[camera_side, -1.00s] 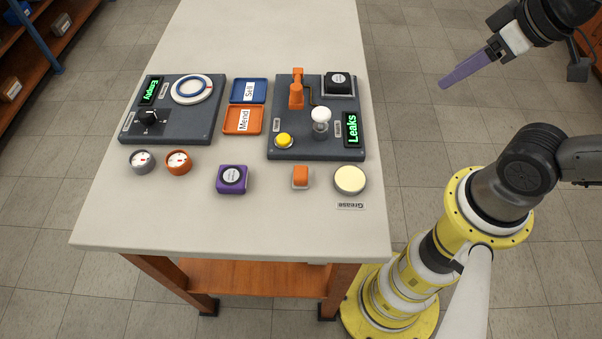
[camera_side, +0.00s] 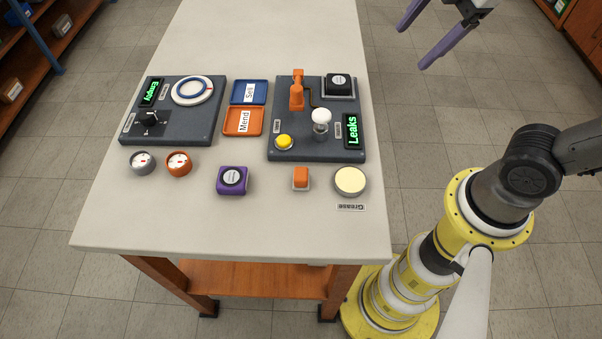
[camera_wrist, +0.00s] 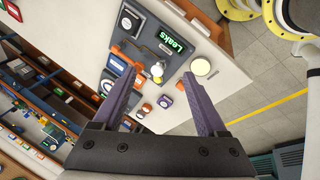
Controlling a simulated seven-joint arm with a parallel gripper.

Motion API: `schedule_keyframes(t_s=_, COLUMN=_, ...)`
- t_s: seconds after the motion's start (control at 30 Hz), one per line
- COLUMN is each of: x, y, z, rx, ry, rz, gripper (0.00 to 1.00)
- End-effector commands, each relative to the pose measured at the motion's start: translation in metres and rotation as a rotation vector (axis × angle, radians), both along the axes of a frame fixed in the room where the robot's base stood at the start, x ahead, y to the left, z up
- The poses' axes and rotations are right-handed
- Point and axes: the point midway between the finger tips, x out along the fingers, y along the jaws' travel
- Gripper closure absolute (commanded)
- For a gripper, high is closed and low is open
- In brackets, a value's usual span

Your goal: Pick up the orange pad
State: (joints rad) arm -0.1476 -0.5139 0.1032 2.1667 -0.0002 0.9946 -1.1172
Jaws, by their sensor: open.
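The orange pad (camera_side: 301,176) is a small orange block with a pale base. It lies on the bench between the purple block and the cream grease disc, in front of the right test panel. In the wrist view the orange pad (camera_wrist: 180,86) shows small, between the fingers and near the right one. My gripper (camera_side: 413,46) has two long purple fingers, spread apart with nothing between them. It is up at the top of the side view, right of the bench and well away from the pad. The wrist view shows both fingers of my gripper (camera_wrist: 160,75) apart.
The grease disc (camera_side: 350,181) is right of the pad, the purple block (camera_side: 232,180) left. Behind stands the right panel (camera_side: 285,152) with a bulb (camera_side: 321,117), yellow button and orange lever. Two gauges (camera_side: 178,163) lie farther left. The bench front is clear.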

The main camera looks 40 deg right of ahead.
Motion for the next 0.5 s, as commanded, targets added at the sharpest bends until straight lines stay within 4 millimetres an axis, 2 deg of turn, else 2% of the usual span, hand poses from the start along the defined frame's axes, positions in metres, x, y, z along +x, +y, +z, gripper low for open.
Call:
schedule_keyframes(t_s=0.03, x=0.016, y=0.016, z=-0.003, rx=-0.046, ry=0.034, rz=0.156, gripper=0.25)
schedule_keyframes(t_s=0.1, x=0.037, y=0.041, z=-0.009, rx=-0.11, ry=0.075, rz=0.382, gripper=0.25)
schedule_keyframes(t_s=0.23, x=0.064, y=0.094, z=-0.031, rx=-0.194, ry=0.152, rz=0.739, gripper=0.25)
schedule_keyframes(t_s=0.3, x=0.071, y=0.122, z=-0.047, rx=-0.222, ry=0.19, rz=0.877, gripper=0.25)
schedule_keyframes(t_s=0.4, x=0.073, y=0.156, z=-0.071, rx=-0.24, ry=0.245, rz=0.981, gripper=0.25)
schedule_keyframes(t_s=0.5, x=0.066, y=0.178, z=-0.092, rx=-0.254, ry=0.293, rz=1.041, gripper=0.25)
